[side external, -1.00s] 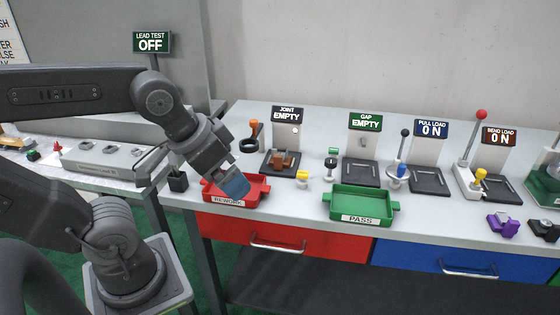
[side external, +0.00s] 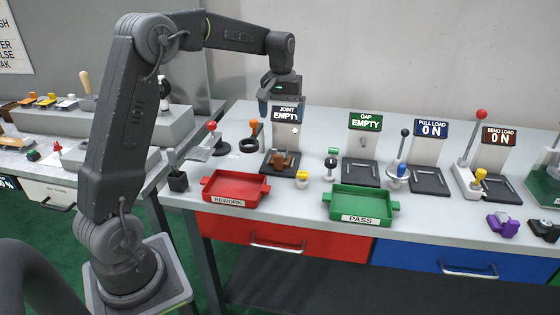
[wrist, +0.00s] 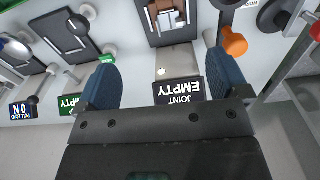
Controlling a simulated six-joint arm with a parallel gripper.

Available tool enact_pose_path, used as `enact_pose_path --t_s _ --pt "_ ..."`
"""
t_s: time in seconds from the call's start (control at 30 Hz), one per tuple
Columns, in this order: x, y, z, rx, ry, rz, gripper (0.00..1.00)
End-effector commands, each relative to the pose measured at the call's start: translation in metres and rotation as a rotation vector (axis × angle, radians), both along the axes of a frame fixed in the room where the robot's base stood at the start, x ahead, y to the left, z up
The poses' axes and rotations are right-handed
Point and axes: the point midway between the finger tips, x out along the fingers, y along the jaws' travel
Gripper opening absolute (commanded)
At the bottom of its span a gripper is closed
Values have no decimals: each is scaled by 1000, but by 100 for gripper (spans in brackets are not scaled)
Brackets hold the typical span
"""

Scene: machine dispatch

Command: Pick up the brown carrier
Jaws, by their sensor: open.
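The brown carrier (side external: 285,160) sits on the black plate of the JOINT station (side external: 268,168), in front of its EMPTY sign (side external: 287,114). In the wrist view the carrier (wrist: 165,16) is at the top edge, partly cut off, with the sign (wrist: 179,92) between the fingers. My gripper (side external: 281,104) is open and empty, with blue fingers pointing down. It is above and behind the carrier, around the top of the JOINT sign in the side view. The fingers (wrist: 152,75) are apart from the carrier.
A red REWORK tray (side external: 236,187) and a green PASS tray (side external: 362,204) stand at the front. An orange-topped lever (side external: 254,133) is left of the station, and a yellow knob (side external: 302,178) is to its right. GAP (side external: 364,124), PULL LOAD and BEND LOAD signs stand further right.

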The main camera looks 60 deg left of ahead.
Motion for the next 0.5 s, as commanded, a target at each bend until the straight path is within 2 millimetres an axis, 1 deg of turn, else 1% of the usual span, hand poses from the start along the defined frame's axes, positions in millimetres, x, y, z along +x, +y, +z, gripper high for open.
enact_pose_path --t_s 0.03,0.13,0.27,0.5 --pt "4 8 -7 -6 13 20 94" --pt "8 16 -14 -11 24 41 94" --pt "9 18 -28 -14 28 46 94" --pt "8 17 -75 -14 28 44 94"
